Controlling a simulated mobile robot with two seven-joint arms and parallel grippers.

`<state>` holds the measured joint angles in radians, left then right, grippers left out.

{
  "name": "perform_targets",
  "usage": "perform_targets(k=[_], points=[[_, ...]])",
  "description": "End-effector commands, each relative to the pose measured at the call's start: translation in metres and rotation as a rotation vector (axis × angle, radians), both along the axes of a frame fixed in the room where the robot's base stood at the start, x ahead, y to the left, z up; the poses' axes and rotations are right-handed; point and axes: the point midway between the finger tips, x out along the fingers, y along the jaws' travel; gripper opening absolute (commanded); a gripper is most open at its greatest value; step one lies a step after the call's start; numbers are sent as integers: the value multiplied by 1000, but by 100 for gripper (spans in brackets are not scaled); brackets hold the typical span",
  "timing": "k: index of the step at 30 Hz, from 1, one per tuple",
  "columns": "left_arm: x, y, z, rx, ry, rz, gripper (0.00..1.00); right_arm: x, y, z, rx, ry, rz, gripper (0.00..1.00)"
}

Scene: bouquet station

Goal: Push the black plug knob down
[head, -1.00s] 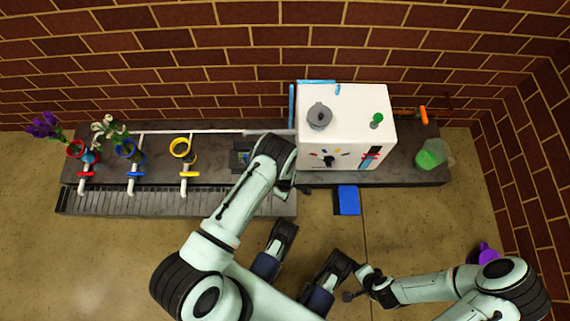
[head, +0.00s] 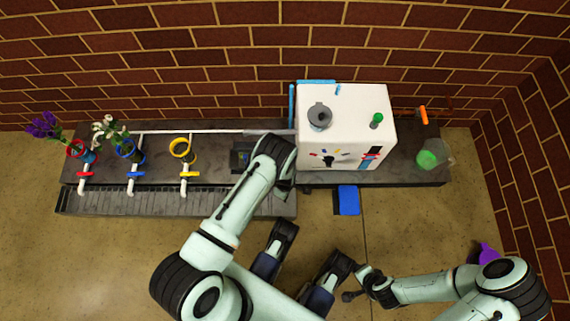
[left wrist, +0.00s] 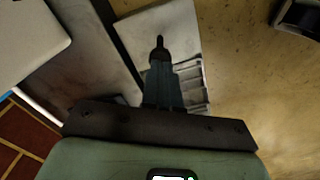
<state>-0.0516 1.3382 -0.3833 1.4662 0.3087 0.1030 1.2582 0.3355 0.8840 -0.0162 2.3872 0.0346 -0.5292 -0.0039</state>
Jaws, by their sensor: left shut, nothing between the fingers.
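I cannot pick out the black plug knob for certain. A black knob-like part (head: 329,161) shows on the front of the white box (head: 360,103), among small coloured marks. My left gripper is largely hidden under its own wrist in the head view, beside the box's left front corner. In the left wrist view the left gripper (left wrist: 160,42) is shut and empty, its dark tip over a pale panel (left wrist: 184,30). I cannot tell whether it touches anything. My right gripper (head: 352,295) is low at the front, away from the counter; its jaws are too small to read.
A grey round lid (head: 319,117) and a green knob (head: 377,120) sit on the box. Red, blue and yellow ringed holders (head: 181,147) with taps stand left; two hold flowers. A clear cup (head: 439,153) with green contents is at the right. A blue tray (head: 348,201) lies in front.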

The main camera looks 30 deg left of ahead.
Motion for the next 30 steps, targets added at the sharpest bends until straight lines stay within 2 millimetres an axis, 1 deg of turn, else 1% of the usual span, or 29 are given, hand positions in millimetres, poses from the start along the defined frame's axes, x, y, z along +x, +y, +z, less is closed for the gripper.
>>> perform_targets(k=[3, 18, 30], points=[[0, 0, -7, 0, 1, 0, 0, 0, 0, -6, 0, 1, 0, 60], [0, 0, -27, 0, 1, 0, 0, 3, 0, -22, -1, 4, 1, 60], [0, 0, -42, 0, 0, 1, 0, 3, 1, -29, 3, 7, 3, 60]])
